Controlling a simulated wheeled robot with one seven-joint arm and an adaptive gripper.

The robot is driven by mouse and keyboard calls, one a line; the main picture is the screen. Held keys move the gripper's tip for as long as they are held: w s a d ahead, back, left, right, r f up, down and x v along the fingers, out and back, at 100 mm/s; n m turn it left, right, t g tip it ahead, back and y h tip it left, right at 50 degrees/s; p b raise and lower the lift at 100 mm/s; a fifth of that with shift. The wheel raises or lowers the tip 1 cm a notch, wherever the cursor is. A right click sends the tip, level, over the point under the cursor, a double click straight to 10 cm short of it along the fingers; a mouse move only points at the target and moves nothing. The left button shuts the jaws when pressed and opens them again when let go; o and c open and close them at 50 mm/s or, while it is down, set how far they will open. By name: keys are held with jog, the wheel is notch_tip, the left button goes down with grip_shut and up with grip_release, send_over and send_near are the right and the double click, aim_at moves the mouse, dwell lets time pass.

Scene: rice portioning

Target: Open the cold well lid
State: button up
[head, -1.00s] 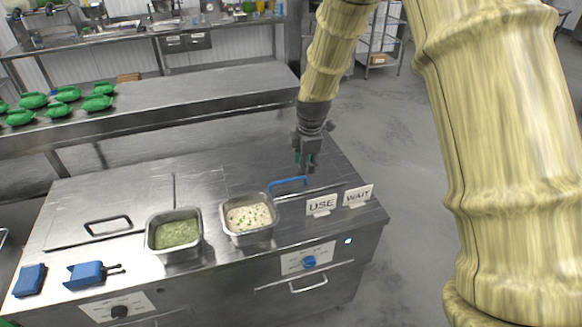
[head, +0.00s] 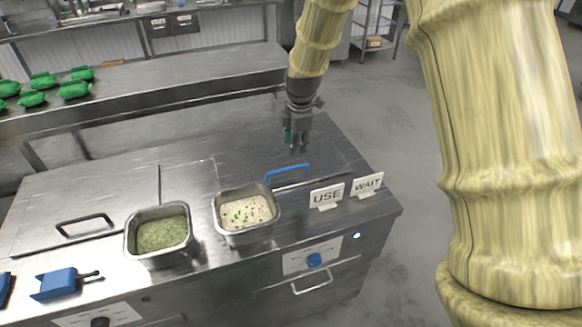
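A steel lid with a blue handle (head: 288,172) lies flat and closed in the right part of the steel counter. A second lid, with a black handle (head: 84,225), lies closed at the left. No lid is labelled as the cold well; a blue knob (head: 314,260) is on the front below the blue-handled lid. My gripper (head: 298,148) points down, just behind and slightly right of the blue handle in the picture. It looks apart from the handle and holds nothing visible. Its fingers are too small to tell how wide they are.
A steel pan of green food (head: 160,251) and a pan of rice-like food (head: 246,234) stand left of the blue handle. USE (head: 326,197) and WAIT (head: 367,185) signs stand to the right. A blue tool (head: 59,284) lies at the left. A bench with green items stands behind.

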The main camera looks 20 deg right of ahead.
aim_at(293, 168)
jog(key=shift+w+f+p, duration=0.35)
jog(key=shift+f+p, duration=0.25)
jog(key=shift+f, duration=1.2)
jog(key=shift+w+f+p, duration=0.35)
jog(key=shift+f+p, duration=0.3)
jog(key=shift+f, duration=1.15)
jog(key=shift+w+f+p, duration=0.35)
jog(key=shift+f+p, duration=0.25)
jog(key=shift+f, duration=1.2)
grip_shut()
